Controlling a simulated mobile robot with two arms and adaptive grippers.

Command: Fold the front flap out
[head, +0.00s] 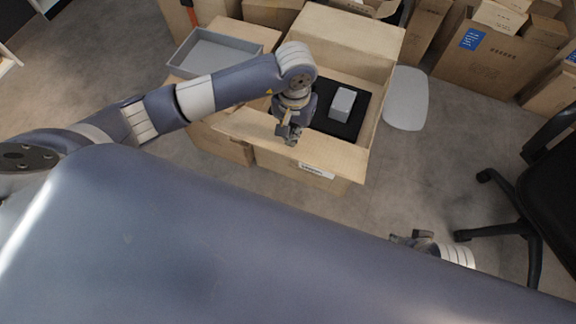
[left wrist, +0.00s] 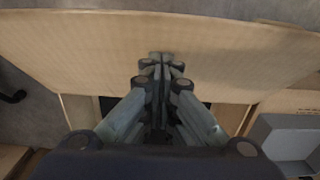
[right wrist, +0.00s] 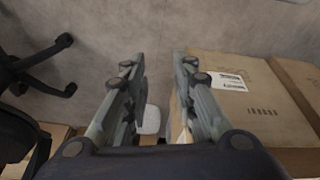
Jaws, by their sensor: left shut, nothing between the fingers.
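An open carton stands on the floor, its front wall (head: 285,166) facing me. Its front flap (head: 338,157) is a wide tan panel along the near edge of the opening; I cannot tell its exact angle. The flap fills much of the left wrist view (left wrist: 230,55). My left gripper (head: 289,138) is shut and empty, pointing down at the flap; its fingertips (left wrist: 166,60) overlap the flap, and contact is unclear. My right gripper (head: 410,240) is low at the right, away from the carton. Its fingers (right wrist: 160,65) are spread with nothing between.
Inside the carton is a black insert (head: 326,123) with a small grey box (head: 342,104). The back flap (head: 345,38) stands up behind. A grey tray (head: 211,52) rests on a carton at left. An office chair (head: 545,190) stands right. More cartons (head: 495,60) line the back.

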